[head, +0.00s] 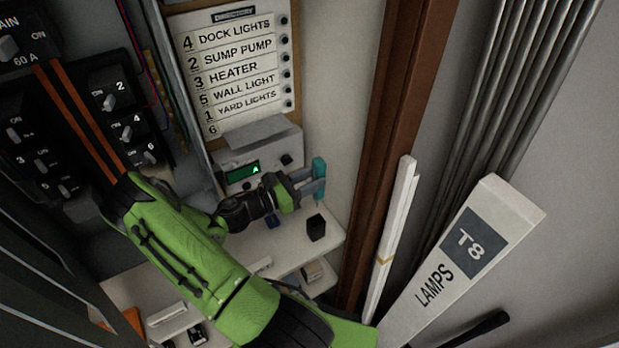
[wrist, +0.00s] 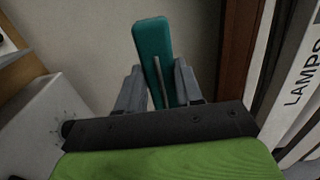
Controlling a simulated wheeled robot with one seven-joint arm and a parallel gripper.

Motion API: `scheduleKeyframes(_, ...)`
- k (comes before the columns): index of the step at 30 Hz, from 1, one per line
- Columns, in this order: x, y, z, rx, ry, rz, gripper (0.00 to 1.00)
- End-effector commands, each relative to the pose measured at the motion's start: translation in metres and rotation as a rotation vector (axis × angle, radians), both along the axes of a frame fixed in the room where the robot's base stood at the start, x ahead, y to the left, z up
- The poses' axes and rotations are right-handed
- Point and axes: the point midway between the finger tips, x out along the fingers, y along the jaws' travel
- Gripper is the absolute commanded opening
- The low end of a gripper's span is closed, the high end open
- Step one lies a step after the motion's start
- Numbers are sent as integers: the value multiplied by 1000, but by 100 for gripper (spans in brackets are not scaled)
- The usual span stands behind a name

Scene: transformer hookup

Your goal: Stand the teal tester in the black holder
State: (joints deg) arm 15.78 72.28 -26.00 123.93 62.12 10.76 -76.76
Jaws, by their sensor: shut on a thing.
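The teal tester (head: 319,180) is held upright in my gripper (head: 306,186), above the shelf. In the wrist view the tester (wrist: 152,45) stands between the two grey fingers of my gripper (wrist: 160,88), which are shut on it. The black holder (head: 316,228) is a small dark block on the right part of the white shelf. The tester is above the holder and apart from it, with a gap between them. The holder does not show in the wrist view.
A grey box with a green display (head: 240,172) stands behind my gripper. A brown post (head: 385,150) and a long LAMPS box (head: 460,262) stand at the right. Breakers (head: 118,100) are at the left.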

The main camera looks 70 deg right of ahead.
Motion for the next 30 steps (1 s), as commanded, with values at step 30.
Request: scheduleKeyframes(30,0,0,-97,-2,1,0,0)
